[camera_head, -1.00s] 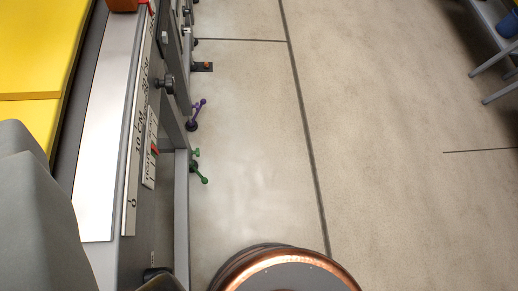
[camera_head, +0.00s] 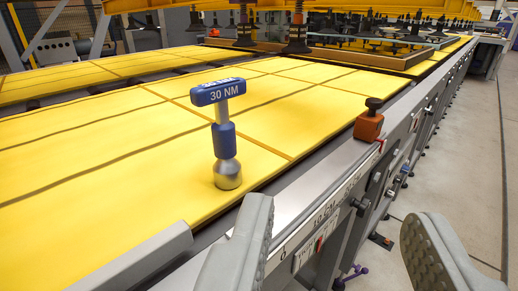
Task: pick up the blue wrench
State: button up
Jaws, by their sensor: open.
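The blue wrench (camera_head: 224,135) stands upright on the yellow work surface (camera_head: 110,160), close to its right edge. It has a T-shaped blue handle marked "30 NM", a blue sleeve on the shaft and a round metal foot. My gripper (camera_head: 345,235) is in the lower right of the view, its two grey fingers wide apart with nothing between them. The left finger is in front of the metal rail, to the right of and below the wrench in the picture. The gripper is apart from the wrench.
An orange block with a black knob (camera_head: 369,123) sits on the metal rail (camera_head: 305,185) with a printed scale. Suction cups (camera_head: 298,38) hang from a yellow frame at the back, by a wooden-edged panel (camera_head: 350,56). Open floor (camera_head: 460,150) lies to the right.

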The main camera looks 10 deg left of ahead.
aim_at(228, 170)
jog(key=k+l+u, duration=0.2)
jog(key=u, duration=0.15)
jog(key=k+l+u, duration=0.2)
jog(key=l+u, duration=0.15)
